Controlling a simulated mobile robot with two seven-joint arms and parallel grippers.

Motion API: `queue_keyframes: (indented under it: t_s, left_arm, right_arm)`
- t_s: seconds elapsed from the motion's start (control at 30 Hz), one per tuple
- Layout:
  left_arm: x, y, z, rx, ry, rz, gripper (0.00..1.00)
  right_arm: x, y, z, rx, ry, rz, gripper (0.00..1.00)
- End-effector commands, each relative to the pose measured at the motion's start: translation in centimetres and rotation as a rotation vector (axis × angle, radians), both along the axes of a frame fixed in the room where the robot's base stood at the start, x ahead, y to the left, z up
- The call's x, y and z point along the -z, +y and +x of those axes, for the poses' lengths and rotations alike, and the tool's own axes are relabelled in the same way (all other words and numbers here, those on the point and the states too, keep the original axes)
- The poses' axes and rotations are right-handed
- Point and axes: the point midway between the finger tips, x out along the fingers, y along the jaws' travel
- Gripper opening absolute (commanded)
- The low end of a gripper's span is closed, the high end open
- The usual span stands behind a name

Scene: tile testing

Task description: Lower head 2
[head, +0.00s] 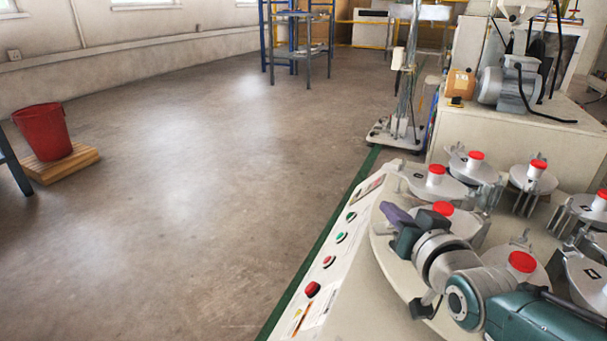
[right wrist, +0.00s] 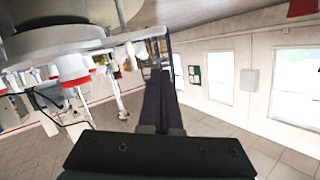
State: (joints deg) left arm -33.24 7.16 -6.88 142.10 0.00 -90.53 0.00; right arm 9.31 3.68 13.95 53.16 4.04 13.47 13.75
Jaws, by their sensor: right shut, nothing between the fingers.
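The tile testing machine (head: 340,265) stands at the lower right, with several heads around its top. Each head has a grey disc and a red-capped white post. Heads show at the near side (head: 522,262), behind my gripper (head: 443,208), and farther back (head: 436,175). I see no numbers, so I cannot tell which is head 2. My right gripper (head: 396,216) is shut and empty beside the near-left heads, over the machine's edge. In the right wrist view its dark fingers (right wrist: 163,100) are together, and a head (right wrist: 70,68) shows at left. My left gripper is out of view.
Red and green buttons (head: 312,289) line the machine's sloping front panel. A grey motor (head: 508,88) stands behind on a cabinet. A wheeled stand (head: 398,130) is beyond. A red bucket (head: 44,132) sits on a pallet at left. The middle floor is clear.

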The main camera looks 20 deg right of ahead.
Motion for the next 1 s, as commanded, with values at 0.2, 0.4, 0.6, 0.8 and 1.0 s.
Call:
queue_keyframes:
  t_s: [0.2, 0.4, 0.6, 0.8, 1.0]
  left_arm:
    - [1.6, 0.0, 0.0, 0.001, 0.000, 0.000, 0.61]
    - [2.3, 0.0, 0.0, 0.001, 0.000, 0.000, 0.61]
    - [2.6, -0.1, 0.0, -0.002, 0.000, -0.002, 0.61]
    - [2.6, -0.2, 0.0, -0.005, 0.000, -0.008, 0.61]
    - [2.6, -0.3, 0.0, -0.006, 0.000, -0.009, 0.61]
  right_arm:
    - [1.9, 0.4, 0.1, 0.000, 0.000, 0.003, 0.00]
    - [2.7, 0.5, 0.2, 0.000, 0.000, 0.003, 0.00]
    - [3.0, 0.6, 0.2, 0.000, 0.000, 0.003, 0.00]
    - [3.0, 0.6, 0.2, 0.000, 0.000, 0.003, 0.00]
    - [3.0, 0.6, 0.2, 0.000, 0.000, 0.003, 0.00]
